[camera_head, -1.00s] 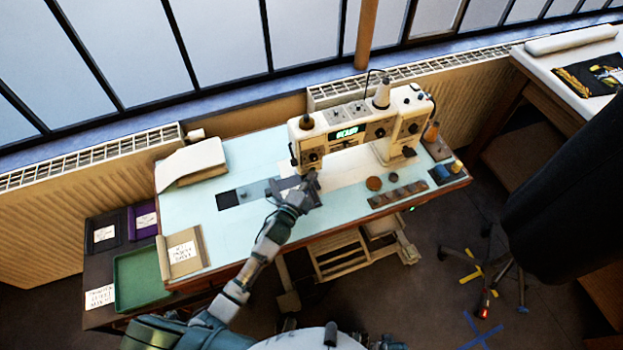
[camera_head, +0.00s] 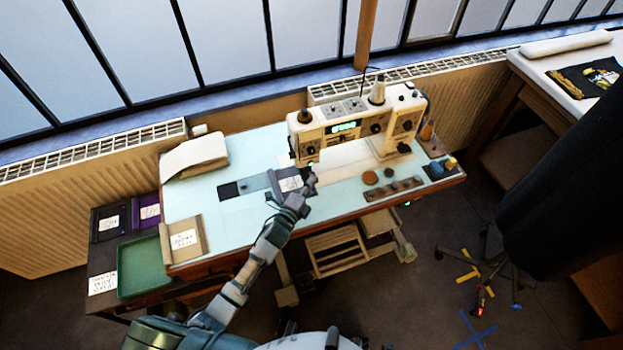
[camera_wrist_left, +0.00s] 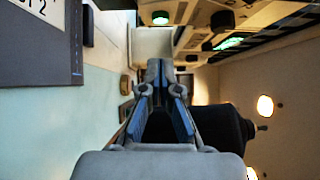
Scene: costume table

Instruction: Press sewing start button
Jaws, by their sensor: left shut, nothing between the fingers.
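The cream sewing machine (camera_head: 352,133) stands on the pale blue table, with a lit green display (camera_head: 343,127) on its front. A small green glow (camera_head: 311,163) shows low on its left end; I cannot tell for sure whether this is the start button. My left gripper (camera_head: 311,181) is just in front of and below that end, apart from the glow. It is shut and empty. In the left wrist view the gripper (camera_wrist_left: 166,66) points toward the machine, with a green light (camera_wrist_left: 160,18) beyond the fingertips and the display (camera_wrist_left: 228,43) to the upper right. My right gripper is out of view.
A grey labelled piece (camera_head: 290,183) lies beside the gripper. A strip of round pieces (camera_head: 394,190) and a brown disc (camera_head: 370,177) lie to the right.

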